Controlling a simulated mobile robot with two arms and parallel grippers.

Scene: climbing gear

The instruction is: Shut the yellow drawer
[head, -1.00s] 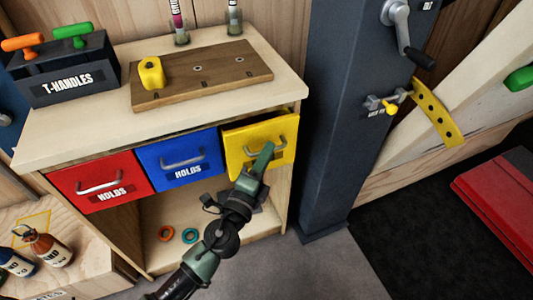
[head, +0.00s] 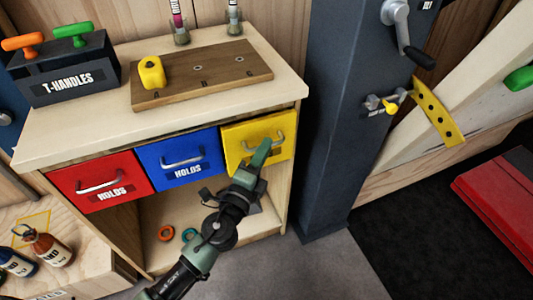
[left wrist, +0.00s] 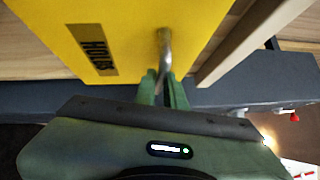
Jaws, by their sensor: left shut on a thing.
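The yellow drawer (head: 240,136) is at the right end of the drawer row under the bench top in the head view. Its front looks about level with the red and blue drawers, and no opening shows above it. My left gripper (head: 262,152) is at the drawer front, shut on its grey metal handle (head: 270,143). In the left wrist view the yellow drawer front (left wrist: 150,28) fills the top, and the green fingers (left wrist: 163,88) close around the handle (left wrist: 165,48). My right gripper is not in view.
The blue drawer (head: 160,159) and red drawer (head: 120,190) sit to the left, both shut. A wooden board (head: 200,80) with a yellow hold (head: 152,73) lies on the bench top. A dark post (head: 335,130) stands close on the right.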

